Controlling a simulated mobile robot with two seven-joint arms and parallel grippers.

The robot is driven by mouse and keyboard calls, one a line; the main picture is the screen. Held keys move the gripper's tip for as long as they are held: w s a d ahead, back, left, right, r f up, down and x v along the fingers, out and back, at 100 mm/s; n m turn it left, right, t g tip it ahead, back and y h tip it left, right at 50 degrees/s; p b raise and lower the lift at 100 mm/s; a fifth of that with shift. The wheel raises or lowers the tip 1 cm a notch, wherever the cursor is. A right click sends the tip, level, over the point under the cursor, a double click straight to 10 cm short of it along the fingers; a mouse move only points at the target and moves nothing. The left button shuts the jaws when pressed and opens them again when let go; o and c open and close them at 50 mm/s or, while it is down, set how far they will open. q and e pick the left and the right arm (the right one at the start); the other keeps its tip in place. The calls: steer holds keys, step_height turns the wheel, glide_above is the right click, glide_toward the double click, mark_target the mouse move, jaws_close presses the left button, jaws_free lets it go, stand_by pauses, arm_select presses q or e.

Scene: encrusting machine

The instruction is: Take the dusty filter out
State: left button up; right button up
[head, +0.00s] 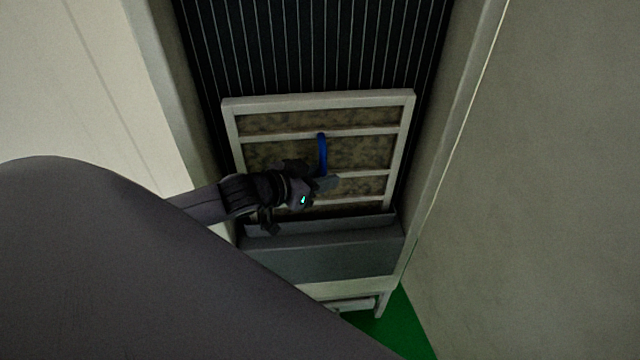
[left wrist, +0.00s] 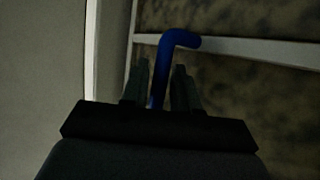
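The dusty filter (head: 365,154) is a white-framed panel with brown, mottled mesh and white crossbars. It leans in a recess in the head view, with its lower edge behind a grey ledge. A blue handle (head: 322,150) is on its front and also shows in the left wrist view (left wrist: 178,40). My left gripper (head: 330,182) is at the handle's lower part. In the left wrist view its two fingers (left wrist: 160,85) stand apart, one on each side of the blue bar, with a small gap visible. My right gripper is in neither view.
A grey trough-like ledge (head: 325,256) lies below the filter. Dark ribbed fins (head: 310,45) rise behind it. Pale walls close in on the left (head: 80,90) and right (head: 520,170). Green floor (head: 398,330) shows at the bottom.

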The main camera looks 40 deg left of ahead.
arm_select(q)
steer(key=shift+w, duration=0.15)
jaws_close()
stand_by(0.5)
stand_by(0.8)
steer(key=shift+r, duration=0.1)
